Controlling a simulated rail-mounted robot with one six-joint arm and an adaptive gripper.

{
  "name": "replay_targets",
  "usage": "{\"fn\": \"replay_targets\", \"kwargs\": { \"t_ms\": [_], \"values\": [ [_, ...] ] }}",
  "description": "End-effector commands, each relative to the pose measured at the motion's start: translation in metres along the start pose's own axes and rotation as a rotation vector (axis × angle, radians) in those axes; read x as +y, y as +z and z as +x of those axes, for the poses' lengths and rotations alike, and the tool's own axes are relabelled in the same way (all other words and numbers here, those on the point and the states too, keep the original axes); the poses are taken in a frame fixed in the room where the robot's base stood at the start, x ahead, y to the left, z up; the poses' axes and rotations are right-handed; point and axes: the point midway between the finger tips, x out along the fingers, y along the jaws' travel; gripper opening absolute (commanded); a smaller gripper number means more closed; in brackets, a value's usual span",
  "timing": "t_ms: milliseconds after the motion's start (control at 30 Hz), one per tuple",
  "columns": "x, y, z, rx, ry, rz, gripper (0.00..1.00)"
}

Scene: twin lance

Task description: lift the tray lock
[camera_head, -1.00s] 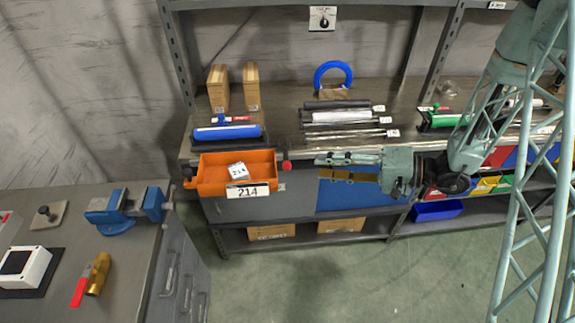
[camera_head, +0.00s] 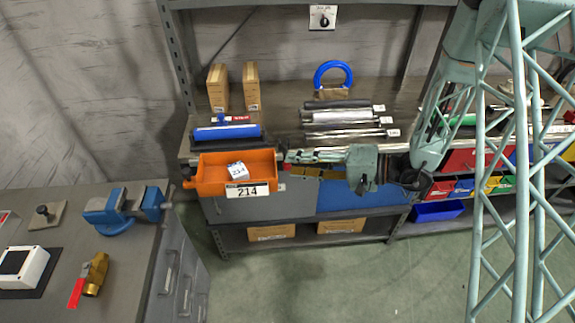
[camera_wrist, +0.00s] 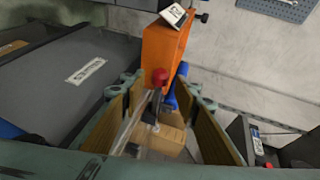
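The orange tray (camera_head: 208,180) with plate 214 hangs at the front edge of the shelf bench. In the wrist view the tray (camera_wrist: 160,48) stands ahead of my gripper. A red knob (camera_wrist: 159,77) on a grey stem, seemingly the tray lock, shows in the wrist view beside the tray. In the head view it is hidden at the tray's right end, behind my gripper (camera_head: 288,156). My fingers are spread wide, one on each side of the knob in the wrist view, with no visible contact. A small white 214 block (camera_head: 238,171) lies in the tray.
A blue cylinder (camera_head: 228,132) lies on the bench behind the tray. Two cardboard boxes (camera_head: 218,88) stand behind. A grey cabinet with a blue vise (camera_head: 115,212) is at left.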

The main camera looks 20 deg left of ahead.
Motion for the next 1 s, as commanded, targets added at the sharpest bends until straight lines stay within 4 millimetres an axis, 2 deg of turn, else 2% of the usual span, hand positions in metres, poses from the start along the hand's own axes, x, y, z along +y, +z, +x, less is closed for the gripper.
{"fn": "replay_targets", "kwargs": {
  "t_ms": [200, 400, 833, 1000],
  "values": [
    [0.001, 0.001, 0.020, -0.001, 0.000, 0.000, 0.29],
    [0.000, 0.000, 0.030, -0.001, 0.000, 0.001, 0.29],
    [0.000, 0.000, 0.034, 0.000, 0.000, 0.001, 0.29],
    [0.000, 0.000, 0.034, 0.000, 0.000, 0.001, 0.15]
  ]
}}
